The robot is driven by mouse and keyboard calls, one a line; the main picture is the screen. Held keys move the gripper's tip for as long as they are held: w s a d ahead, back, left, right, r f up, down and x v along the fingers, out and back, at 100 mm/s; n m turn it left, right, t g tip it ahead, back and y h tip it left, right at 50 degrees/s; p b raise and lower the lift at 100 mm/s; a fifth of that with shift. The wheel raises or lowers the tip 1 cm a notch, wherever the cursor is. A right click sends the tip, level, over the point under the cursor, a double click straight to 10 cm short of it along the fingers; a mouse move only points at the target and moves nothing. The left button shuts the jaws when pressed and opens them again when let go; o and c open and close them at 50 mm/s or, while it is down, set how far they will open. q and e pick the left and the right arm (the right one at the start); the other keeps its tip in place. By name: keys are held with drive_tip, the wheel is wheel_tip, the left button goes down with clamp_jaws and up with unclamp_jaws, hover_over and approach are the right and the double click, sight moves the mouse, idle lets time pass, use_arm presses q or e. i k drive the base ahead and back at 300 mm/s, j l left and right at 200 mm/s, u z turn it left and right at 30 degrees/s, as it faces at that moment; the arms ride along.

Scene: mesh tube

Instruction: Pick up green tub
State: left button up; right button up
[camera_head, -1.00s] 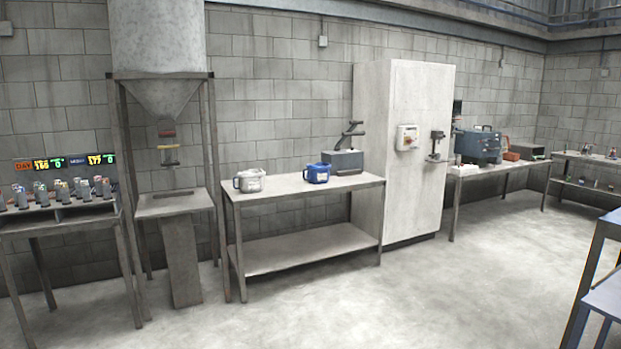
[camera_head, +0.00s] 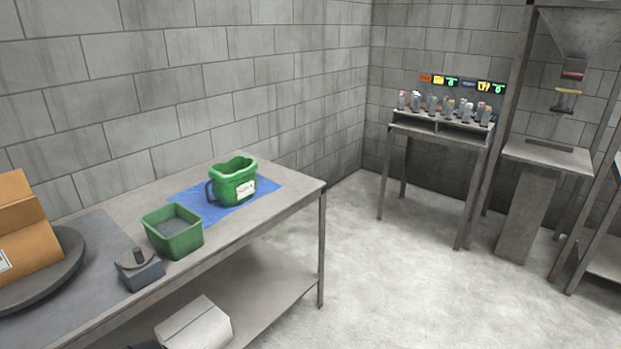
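A green tub with a side handle and a white label (camera_head: 233,182) stands upright on a blue mat (camera_head: 265,192) near the right end of a grey table. A square green bin (camera_head: 173,232) with grey contents stands to its left, nearer to me. Neither of my grippers is in view, and nothing touches the tub.
The table (camera_head: 309,186) stands along the block wall. A small grey device (camera_head: 139,269) and a round platform (camera_head: 70,262) with a cardboard box (camera_head: 24,232) are on its left part. A white box (camera_head: 193,325) is below. Floor right of the table is clear.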

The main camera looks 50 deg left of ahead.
sight(173, 229)
drive_tip(key=u, duration=2.35)
drive_tip(key=i+l, duration=0.2)
drive_tip(key=i+l+u, duration=0.1)
drive_tip(key=l, duration=0.3)
drive_tip(key=i+l+u, duration=0.1)
drive_tip(key=l, duration=0.25)
drive_tip(key=i, duration=0.1)
